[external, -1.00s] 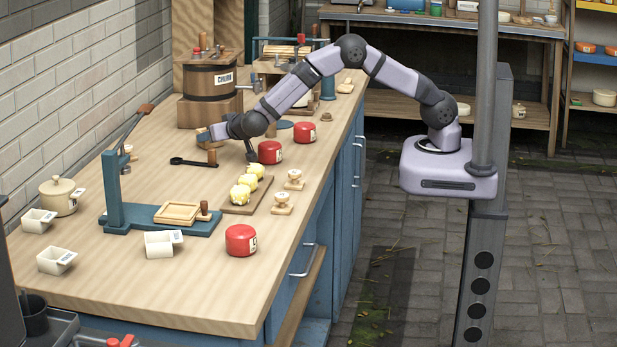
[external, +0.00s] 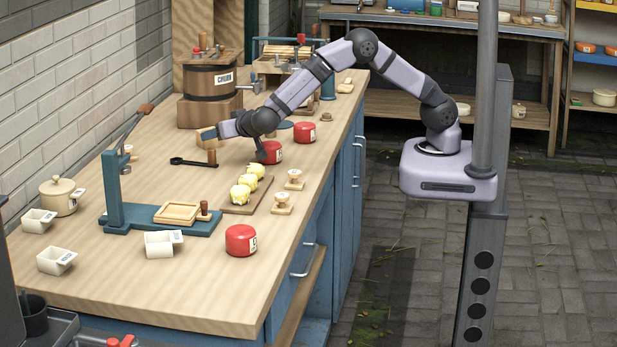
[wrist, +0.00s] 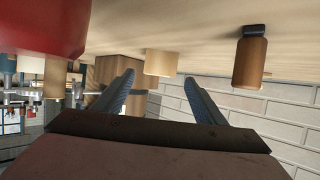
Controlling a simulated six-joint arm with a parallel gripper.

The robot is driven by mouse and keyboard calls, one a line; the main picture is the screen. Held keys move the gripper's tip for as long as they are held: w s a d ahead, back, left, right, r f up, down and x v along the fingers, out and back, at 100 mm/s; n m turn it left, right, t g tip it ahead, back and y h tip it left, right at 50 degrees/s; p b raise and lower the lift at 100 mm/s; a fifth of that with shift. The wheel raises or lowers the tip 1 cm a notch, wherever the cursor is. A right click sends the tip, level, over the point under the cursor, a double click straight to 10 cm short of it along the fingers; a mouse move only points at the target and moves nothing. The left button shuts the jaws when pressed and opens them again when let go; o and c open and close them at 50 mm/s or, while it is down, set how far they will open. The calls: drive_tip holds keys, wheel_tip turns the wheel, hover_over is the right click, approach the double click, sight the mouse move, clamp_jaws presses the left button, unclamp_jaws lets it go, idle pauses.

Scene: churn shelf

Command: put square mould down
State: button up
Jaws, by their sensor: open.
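A small pale wooden block that looks like the square mould (external: 207,139) stands on the worktop by the wall side, near the black ladle. In the wrist view the mould (wrist: 160,62) rests on the table, ahead of and between my fingertips with a gap around it. My gripper (external: 221,131) reaches left over the table, and its two blue-grey fingers (wrist: 160,78) are spread with nothing between them. In the external view the arm partly hides the mould's right side.
A ladle with a wooden handle (external: 212,157) lies close by. A red tin (external: 272,152) stands beneath my wrist. The churn (external: 209,80) is behind. Butter lumps on a board (external: 236,208) and a blue press (external: 160,226) with a wooden frame are in front.

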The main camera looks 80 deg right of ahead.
drive_tip(key=v, duration=0.6)
drive_tip(key=shift+s+a+r, duration=0.1)
drive_tip(key=shift+s+a, duration=0.05)
